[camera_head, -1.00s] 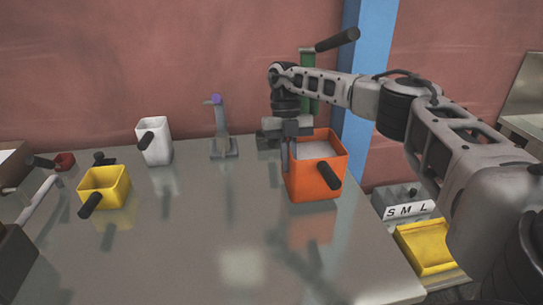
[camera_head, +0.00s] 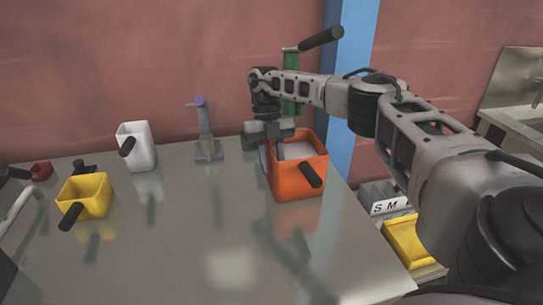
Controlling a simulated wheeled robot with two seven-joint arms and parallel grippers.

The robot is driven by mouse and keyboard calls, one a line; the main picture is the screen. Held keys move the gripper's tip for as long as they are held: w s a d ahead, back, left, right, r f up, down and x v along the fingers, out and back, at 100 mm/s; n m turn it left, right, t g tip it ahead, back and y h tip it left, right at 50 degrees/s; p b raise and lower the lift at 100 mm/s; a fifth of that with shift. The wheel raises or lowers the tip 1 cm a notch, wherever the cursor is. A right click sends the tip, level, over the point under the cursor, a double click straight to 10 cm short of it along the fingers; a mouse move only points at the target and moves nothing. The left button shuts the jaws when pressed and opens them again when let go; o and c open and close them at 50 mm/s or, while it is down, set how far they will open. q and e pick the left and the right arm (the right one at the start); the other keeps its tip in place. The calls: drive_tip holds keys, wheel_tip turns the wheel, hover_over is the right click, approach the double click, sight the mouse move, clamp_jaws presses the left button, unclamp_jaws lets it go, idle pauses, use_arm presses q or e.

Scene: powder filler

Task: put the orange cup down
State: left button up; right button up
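The orange cup (camera_head: 298,182) is a square, open-topped cup with a black handle toward the front and pale powder inside. It is upright over the right part of the grey table (camera_head: 150,250). My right gripper (camera_head: 271,153) points down at the cup's left rim, with one finger outside the wall and one inside. It appears shut on that wall. A thin gap between the cup's base and the table cannot be ruled out. My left gripper is not in view.
A yellow cup (camera_head: 84,197) and a white cup (camera_head: 140,154) stand on the left. A grey stand with a purple top (camera_head: 205,128) is left of the gripper. A blue post (camera_head: 351,90) rises behind the table's right edge. The table's front middle is clear.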

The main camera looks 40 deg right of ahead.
sight(269, 145)
drive_tip(key=shift+w+d+r, duration=0.1)
drive_tip(key=shift+w+r, duration=0.1)
drive_tip(key=shift+r, duration=0.25)
drive_tip(key=b+v, duration=0.1)
drive_tip(key=v, duration=0.4)
drive_tip(key=shift+r, duration=0.15)
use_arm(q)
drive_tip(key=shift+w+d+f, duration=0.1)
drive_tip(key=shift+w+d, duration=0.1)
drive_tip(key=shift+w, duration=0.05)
use_arm(e)
drive_tip(key=shift+w+d+r, duration=0.15)
drive_tip(key=shift+w+r, duration=0.05)
drive_tip(key=shift+r, duration=0.4)
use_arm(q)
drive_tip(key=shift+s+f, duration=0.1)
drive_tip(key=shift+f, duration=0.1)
